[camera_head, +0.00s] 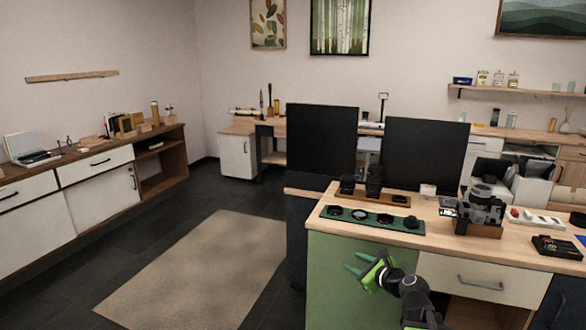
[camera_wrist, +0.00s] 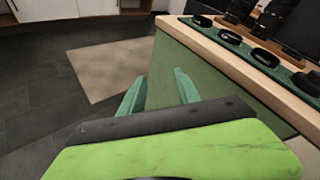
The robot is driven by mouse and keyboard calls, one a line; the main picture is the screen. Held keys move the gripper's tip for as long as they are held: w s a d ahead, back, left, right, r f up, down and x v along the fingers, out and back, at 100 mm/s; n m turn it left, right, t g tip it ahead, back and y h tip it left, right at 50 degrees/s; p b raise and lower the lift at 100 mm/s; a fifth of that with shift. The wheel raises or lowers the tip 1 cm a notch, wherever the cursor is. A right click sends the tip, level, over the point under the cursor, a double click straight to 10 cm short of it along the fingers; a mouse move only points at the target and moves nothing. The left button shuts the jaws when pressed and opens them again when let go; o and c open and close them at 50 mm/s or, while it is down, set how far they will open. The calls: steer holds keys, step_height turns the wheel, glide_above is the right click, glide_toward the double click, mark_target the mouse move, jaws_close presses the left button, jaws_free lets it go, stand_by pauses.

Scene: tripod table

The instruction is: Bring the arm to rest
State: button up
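My gripper (camera_head: 354,262) is in front of the green side panel (camera_head: 335,290) of the wooden-topped desk, below the level of the desk top. Its two green fingers point to the left in the head view. In the wrist view my gripper (camera_wrist: 160,82) shows both fingers spread apart, with nothing between them. The arm behind it runs down to the lower right of the head view, and its lower part is out of the picture.
The desk top (camera_head: 455,236) holds a green tray (camera_head: 348,222) with several round dark items near its left end, and a camera-like device (camera_head: 482,208). Two dark panels stand behind. A beige rug (camera_head: 200,275) and open dark floor lie to the left.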

steer(key=s+a+f+n+g+h, duration=0.1)
steer(key=s+a+f+n+g, duration=0.7)
steer(key=s+a+f+n, duration=0.4)
steer(key=s+d+f+n+g+h, duration=0.45)
steer(key=s+d+n, duration=0.4)
steer(key=n, duration=0.55)
step_height(320, 180, up, 19)
steer(key=p, duration=1.8)
steer(key=shift+a+h, duration=0.1)
steer(key=shift+h, duration=0.15)
